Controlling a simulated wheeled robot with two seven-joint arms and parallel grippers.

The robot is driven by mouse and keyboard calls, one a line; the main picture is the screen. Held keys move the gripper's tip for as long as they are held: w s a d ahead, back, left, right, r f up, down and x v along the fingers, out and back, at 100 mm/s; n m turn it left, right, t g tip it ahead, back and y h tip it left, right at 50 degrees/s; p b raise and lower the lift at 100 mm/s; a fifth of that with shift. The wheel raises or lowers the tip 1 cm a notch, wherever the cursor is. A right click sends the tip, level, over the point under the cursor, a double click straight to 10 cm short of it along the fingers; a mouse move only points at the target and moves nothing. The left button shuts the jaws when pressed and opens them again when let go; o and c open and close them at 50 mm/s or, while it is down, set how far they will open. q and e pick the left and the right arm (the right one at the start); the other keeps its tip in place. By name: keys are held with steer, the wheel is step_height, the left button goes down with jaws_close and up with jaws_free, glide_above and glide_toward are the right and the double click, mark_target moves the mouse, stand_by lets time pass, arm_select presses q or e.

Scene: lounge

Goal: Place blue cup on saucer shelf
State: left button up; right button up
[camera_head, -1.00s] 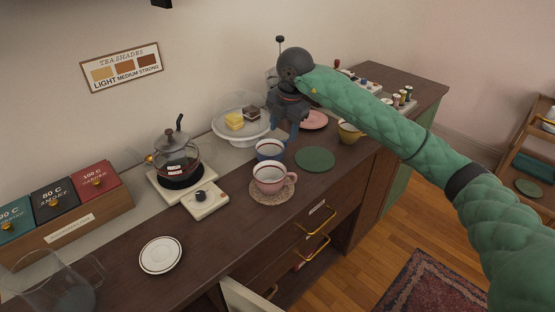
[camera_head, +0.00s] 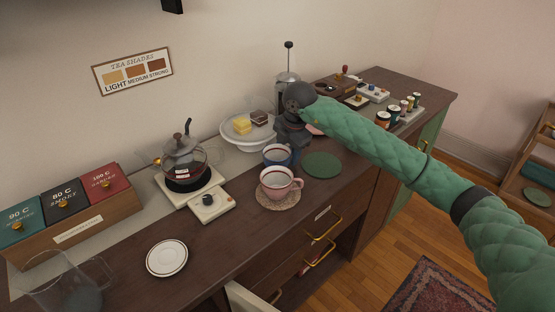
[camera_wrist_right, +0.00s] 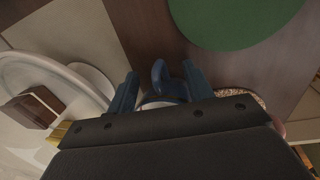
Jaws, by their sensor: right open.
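The blue cup (camera_head: 276,154) stands on the dark wooden counter, just behind the pink cup (camera_head: 279,184). My right gripper (camera_head: 291,148) is low at the blue cup's back right edge and partly hides it. In the right wrist view its open fingers (camera_wrist_right: 161,92) are on either side of the blue cup's handle (camera_wrist_right: 160,74); I cannot tell whether they touch it. The cup's body is mostly hidden there by the gripper. A wooden shelf unit (camera_head: 529,170) at the far right holds a green saucer (camera_head: 537,196). My left gripper is not in view.
A green round saucer or mat (camera_head: 322,165) lies right of the cups. A cake stand (camera_head: 243,138) is close on the gripper's left. A glass kettle (camera_head: 184,163), a white saucer (camera_head: 167,258) and a glass jug (camera_head: 66,288) are further left.

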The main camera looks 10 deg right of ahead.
steer(key=shift+f, duration=0.35)
jaws_close()
